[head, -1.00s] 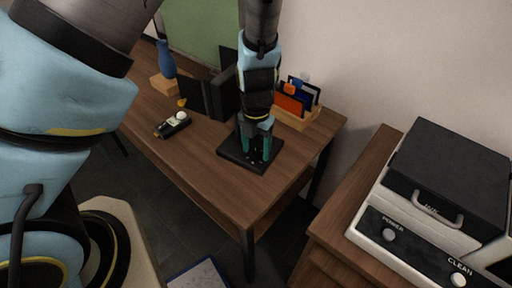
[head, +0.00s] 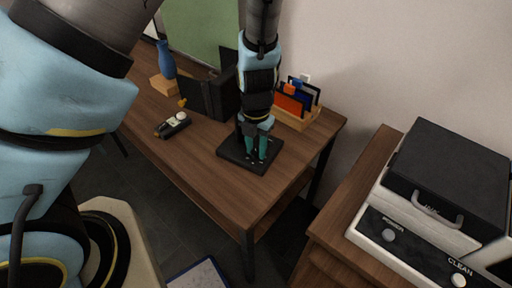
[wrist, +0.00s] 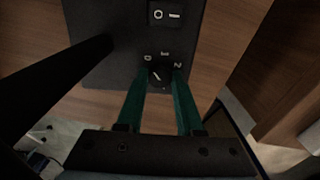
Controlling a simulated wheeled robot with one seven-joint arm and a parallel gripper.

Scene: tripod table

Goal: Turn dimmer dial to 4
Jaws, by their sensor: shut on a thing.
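The dimmer is a flat black box (head: 230,151) on the near right part of the wooden desk in the head view. Its top face (wrist: 95,70) fills the upper middle of the wrist view. The small round black dial (wrist: 158,77) has a thin light mark, and small pale numerals are printed around its far side; 2 is readable at upper right. My gripper (head: 256,160) points down onto the box. In the wrist view its green fingers (wrist: 160,82) are shut on the dial, one on each side. The dial's near side and any numerals there are hard to see.
A rocker switch (wrist: 166,14) sits on the box beyond the dial. A wooden holder (head: 297,118) with cards stands behind the gripper. A black folder (head: 212,97), blue vase (head: 167,60) and small dark device (head: 172,126) are left. Bare desk (head: 215,185) lies in front.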

